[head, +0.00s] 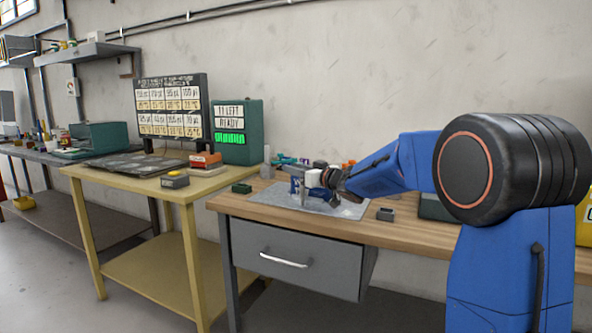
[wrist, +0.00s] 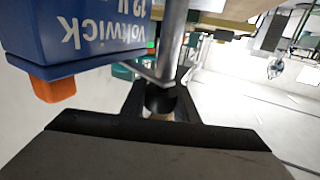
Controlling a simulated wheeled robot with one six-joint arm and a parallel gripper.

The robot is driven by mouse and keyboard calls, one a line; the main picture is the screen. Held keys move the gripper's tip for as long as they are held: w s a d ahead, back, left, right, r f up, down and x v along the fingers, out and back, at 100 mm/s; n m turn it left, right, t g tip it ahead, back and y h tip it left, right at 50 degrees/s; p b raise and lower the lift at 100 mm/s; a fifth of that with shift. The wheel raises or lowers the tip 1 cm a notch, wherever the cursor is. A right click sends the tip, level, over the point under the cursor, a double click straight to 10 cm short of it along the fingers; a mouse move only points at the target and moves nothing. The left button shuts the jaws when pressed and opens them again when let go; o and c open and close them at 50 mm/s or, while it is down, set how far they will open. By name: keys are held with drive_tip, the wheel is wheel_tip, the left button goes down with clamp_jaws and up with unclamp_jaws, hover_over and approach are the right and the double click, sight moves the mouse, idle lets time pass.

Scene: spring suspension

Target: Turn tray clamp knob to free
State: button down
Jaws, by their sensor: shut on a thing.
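My gripper (wrist: 160,108) is at the bottom middle of the wrist view, its dark fingers closed around a dark round knob (wrist: 160,98). A grey metal post (wrist: 171,45) rises just beyond the knob. A blue box (wrist: 92,30) with white lettering reading "Voltwick" upside down, and an orange block (wrist: 53,88) at its corner, is close by at upper left. In the head view my gripper (head: 330,180) is over the grey mat (head: 350,211) on the wooden bench, beside small blue and white parts (head: 312,179). The knob and the tray cannot be made out there.
The wooden bench (head: 400,222) holds a small dark block (head: 385,214) right of the mat and a green block (head: 241,188) at its left end. A yellow-topped table (head: 120,178) with a sign board (head: 172,108) stands to the left. A wall runs behind.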

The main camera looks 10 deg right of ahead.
drive_tip(key=shift+s+a+n+g+y, duration=0.15)
drive_tip(key=shift+n+g+y, duration=0.55)
drive_tip(key=shift+g+y, duration=0.1)
drive_tip(key=shift+s+a+n+g+y, duration=0.15)
drive_tip(key=shift+a+n+g+y, duration=0.05)
drive_tip(key=shift+n+g+y, duration=0.55)
drive_tip(key=shift+s+a+n+g+y, duration=0.15)
drive_tip(key=shift+n+g+y, duration=0.5)
drive_tip(key=shift+y, duration=0.2)
drive_tip(key=c, duration=1.4)
unclamp_jaws()
drive_tip(key=shift+s, duration=0.1)
drive_tip(key=v, duration=1.7)
drive_tip(key=shift+d, duration=0.25)
